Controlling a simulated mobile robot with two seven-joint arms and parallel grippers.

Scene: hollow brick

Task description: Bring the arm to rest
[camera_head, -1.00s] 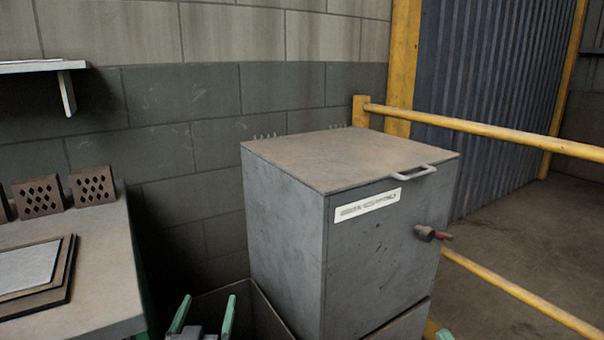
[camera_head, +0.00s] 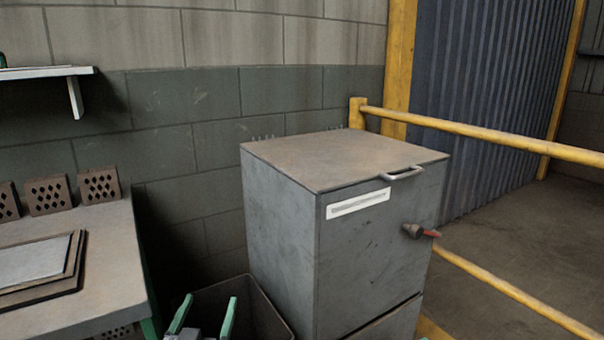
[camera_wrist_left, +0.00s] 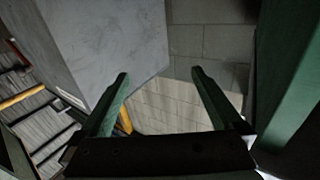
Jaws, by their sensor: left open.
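My left gripper (camera_head: 204,314) shows at the bottom of the head view, with its two green fingers apart and nothing between them. It appears in front of a dark open bin (camera_head: 262,312), beside the grey cabinet. In the left wrist view the same gripper (camera_wrist_left: 160,75) has its fingers spread and empty, with the block wall beyond them. The rest of the left arm is below the picture. My right gripper is not in view.
A grey metal cabinet (camera_head: 285,235) with a red-tipped handle stands in the middle. A table (camera_head: 110,245) with hollow bricks (camera_head: 48,195) and stacked boards (camera_head: 40,262) is at left. A yellow rail (camera_head: 480,135) runs at right. A shelf (camera_head: 45,72) hangs on the wall.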

